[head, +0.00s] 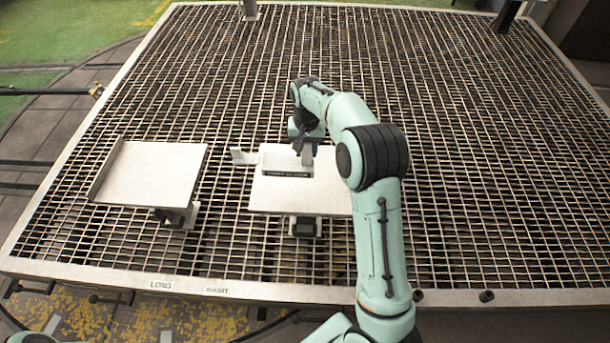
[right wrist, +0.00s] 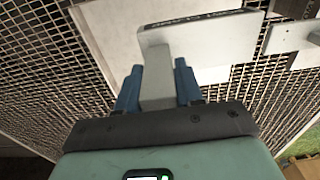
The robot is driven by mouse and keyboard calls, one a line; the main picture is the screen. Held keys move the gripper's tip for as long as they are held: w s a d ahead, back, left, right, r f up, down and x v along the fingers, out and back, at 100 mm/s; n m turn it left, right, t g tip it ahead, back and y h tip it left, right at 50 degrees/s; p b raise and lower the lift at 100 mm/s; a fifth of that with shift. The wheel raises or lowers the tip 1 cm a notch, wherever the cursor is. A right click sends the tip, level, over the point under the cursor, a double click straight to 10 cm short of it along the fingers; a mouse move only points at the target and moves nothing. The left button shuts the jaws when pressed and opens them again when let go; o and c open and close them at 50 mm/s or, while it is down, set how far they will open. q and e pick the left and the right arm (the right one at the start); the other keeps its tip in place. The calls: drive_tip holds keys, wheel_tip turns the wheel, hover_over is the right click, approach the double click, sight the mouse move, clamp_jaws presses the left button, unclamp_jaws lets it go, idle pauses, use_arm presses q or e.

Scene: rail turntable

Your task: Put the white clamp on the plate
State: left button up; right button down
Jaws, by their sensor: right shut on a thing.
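The white clamp (head: 275,162), a pale block with a dark strip along its near face, is over the white plate (head: 295,202) at the centre in the head view. My right gripper (head: 306,148) comes down from above and is shut on it. In the right wrist view, the blue fingers (right wrist: 158,88) close on the clamp's grey upright stem, and its broad white face (right wrist: 205,45) lies beyond. The plate (right wrist: 105,40) is behind it there. I cannot tell whether the clamp touches the plate. My left gripper is not in view.
A second white plate (head: 150,172) with a raised left edge stands to the left. A small white piece (head: 242,157) shows just left of the centre plate. The grated table (head: 480,190) is mostly clear on the right and far side. Labels mark its front rim (head: 190,286).

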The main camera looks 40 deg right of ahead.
wheel_tip(320, 180, down, 14)
drive_tip(key=shift+r, duration=0.2)
drive_tip(key=shift+w, duration=0.1)
drive_tip(key=shift+f, duration=0.2)
drive_tip(key=c, duration=0.8)
unclamp_jaws()
drive_tip(key=shift+o, duration=0.4)
drive_tip(key=shift+r, duration=0.1)
wheel_tip(320, 180, up, 12)
drive_tip(key=shift+a+r, duration=0.1)
drive_tip(key=shift+s, duration=0.2)
